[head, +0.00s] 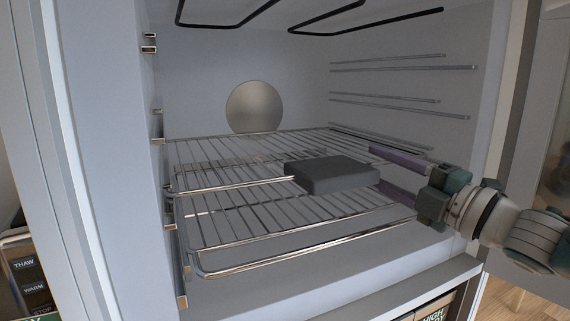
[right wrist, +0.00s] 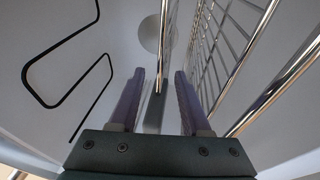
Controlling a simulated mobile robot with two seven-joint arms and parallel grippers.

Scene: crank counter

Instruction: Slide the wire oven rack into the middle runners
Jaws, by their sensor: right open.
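The wire oven rack (head: 290,215) lies inside the pale oven cavity, its looped front bar toward the opening. A second bright cross bar shows further back on the left; I cannot tell whether it belongs to the same rack. My right gripper (head: 376,169) is open, reaching in from the right with its purple fingers over the wires, beside a dark grey block. In the right wrist view, a bright bar runs in line with the gap between the fingers (right wrist: 160,75); contact cannot be told. Runners (head: 400,99) line the right wall at several heights. My left gripper is not in view.
The dark grey block (head: 333,173) sits on or just above the wires. A black heating element (head: 365,20) hangs at the top. A round metal disc (head: 256,107) is on the back wall. Small metal runner ends (head: 157,141) mark the left wall. The upper cavity is free.

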